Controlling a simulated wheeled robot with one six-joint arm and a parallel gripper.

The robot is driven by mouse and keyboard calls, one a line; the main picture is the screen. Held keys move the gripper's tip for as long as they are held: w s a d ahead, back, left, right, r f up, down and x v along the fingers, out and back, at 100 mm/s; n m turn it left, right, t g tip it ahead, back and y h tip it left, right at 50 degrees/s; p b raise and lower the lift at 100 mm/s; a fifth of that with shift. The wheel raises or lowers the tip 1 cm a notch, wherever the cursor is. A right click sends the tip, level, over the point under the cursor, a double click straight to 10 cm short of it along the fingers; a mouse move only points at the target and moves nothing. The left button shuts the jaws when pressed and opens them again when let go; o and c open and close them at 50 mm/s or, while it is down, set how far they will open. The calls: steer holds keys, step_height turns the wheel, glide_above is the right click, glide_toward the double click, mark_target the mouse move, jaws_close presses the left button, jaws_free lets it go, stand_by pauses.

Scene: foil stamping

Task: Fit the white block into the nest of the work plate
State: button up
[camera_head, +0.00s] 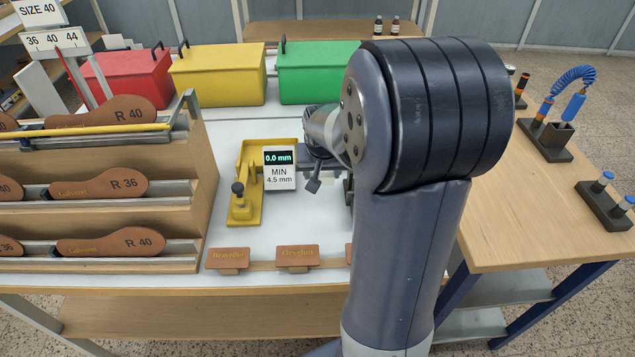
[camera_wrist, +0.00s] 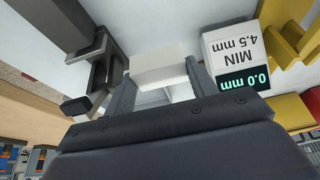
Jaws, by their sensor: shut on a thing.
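The white block (camera_wrist: 158,62) is held between the two grey fingers of my gripper (camera_wrist: 160,76) in the wrist view. The block hides part of the white surface behind it. In the head view my arm covers much of the area around the gripper, and I cannot make out the block there. A dark grey metal fixture (camera_wrist: 108,48) stands left of the block in the wrist view, apart from it. I cannot tell whether it belongs to the work plate. No nest is clearly visible.
A yellow gauge (camera_head: 248,205) has a display (camera_head: 279,168) reading 0.0 mm, close to my gripper. Red (camera_head: 125,80), yellow (camera_head: 217,75) and green (camera_head: 315,72) boxes stand behind. A wooden rack (camera_head: 190,165) of soles is left. Small brown tags (camera_head: 297,254) line the front edge.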

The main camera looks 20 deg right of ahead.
mark_target(322, 199)
steer(key=shift+f, duration=2.75)
steer(key=shift+f+b, duration=0.25)
steer(key=shift+b, duration=0.1)
steer(key=o, duration=1)
steer(key=shift+r, duration=0.1)
